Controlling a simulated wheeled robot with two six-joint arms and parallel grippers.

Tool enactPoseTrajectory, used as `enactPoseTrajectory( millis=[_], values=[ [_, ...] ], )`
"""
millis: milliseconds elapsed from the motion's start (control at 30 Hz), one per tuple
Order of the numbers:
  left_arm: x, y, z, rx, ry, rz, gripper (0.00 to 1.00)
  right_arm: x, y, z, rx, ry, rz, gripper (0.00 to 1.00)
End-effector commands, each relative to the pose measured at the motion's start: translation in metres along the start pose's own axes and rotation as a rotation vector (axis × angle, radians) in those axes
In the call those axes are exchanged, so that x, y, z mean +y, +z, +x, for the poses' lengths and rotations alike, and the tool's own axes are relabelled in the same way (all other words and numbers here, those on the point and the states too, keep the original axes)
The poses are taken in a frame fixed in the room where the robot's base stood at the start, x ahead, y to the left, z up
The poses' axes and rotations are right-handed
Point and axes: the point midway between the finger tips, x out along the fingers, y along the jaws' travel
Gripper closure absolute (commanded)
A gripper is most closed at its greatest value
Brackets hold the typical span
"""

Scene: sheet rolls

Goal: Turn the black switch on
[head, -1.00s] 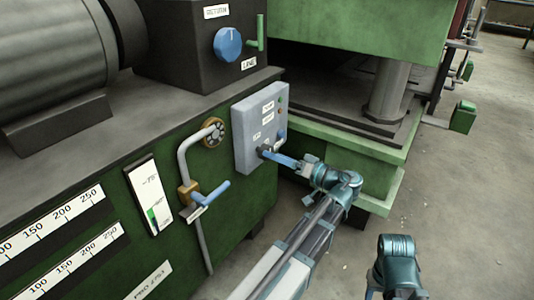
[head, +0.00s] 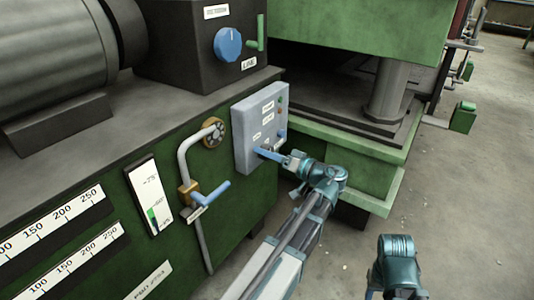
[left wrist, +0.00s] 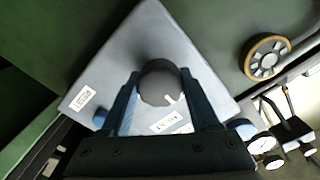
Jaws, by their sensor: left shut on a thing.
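The black switch (left wrist: 160,82) is a round knob with a white mark, on the face of a grey control box (left wrist: 150,35). In the left wrist view the mark points to the lower right, toward a small white label. My left gripper (left wrist: 161,95) is shut on the black switch, one blue finger on each side. In the head view the grey box (head: 243,140) is on the green machine's front, and my left gripper (head: 262,153) reaches its lower part from the right, hiding the switch there.
A blue knob (head: 282,136) is on the box's lower right. A bent pipe with a blue-handled valve (head: 210,197) and a brass round fitting (head: 213,132) are left of the box. A green press base (head: 370,165) stands behind my left arm. Floor at right is clear.

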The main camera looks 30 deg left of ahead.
Motion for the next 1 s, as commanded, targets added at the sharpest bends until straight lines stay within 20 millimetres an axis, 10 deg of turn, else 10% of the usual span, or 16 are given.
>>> enactPoseTrajectory(
  millis=[200, 1000],
  values=[
    [0.0003, 0.0, -0.0002, 0.0, 0.001, 0.0, 0.94, 0.0, 0.0, 0.0, 0.0, 0.0, 0.0, 0.5],
    [0.0006, 0.0001, -0.0004, 0.0, 0.002, 0.486, 0.94, 0.0, 0.0, 0.0002, 0.0, 0.0, 0.0, 0.5]
  ],
)
